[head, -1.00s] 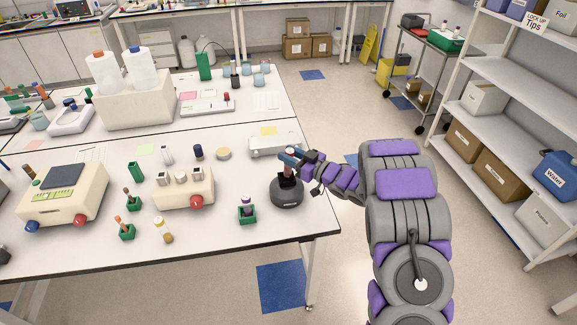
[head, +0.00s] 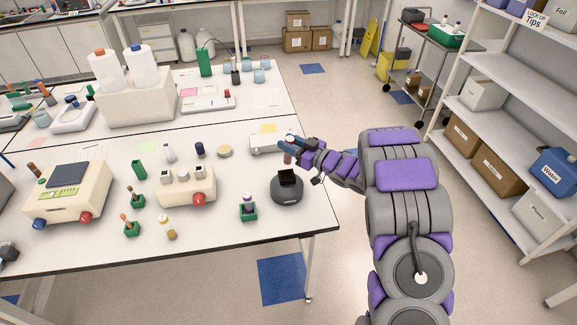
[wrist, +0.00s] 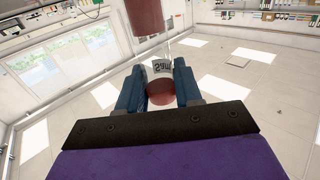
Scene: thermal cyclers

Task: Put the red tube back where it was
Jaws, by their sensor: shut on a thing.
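My gripper (head: 288,147) is above the dark grey mixer-like device (head: 287,192) near the front right of the table. Its blue fingers are shut on the red tube (head: 288,157), whose reddish lower part hangs below them, clear of the device. In the wrist view the red tube (wrist: 160,96) sits between both fingers, with a white label reading "Sam" facing the camera. A dark red cylindrical piece (wrist: 145,14) shows at the top of that view; I cannot tell whether it is part of the tube. The black top of the device is uncovered.
A green holder (head: 248,213) with a purple-capped tube stands left of the device. Another green holder (head: 133,230) and a cream machine with a red knob (head: 187,189) stand further left. A white flat instrument (head: 267,144) lies just behind my gripper. The table's right edge is close.

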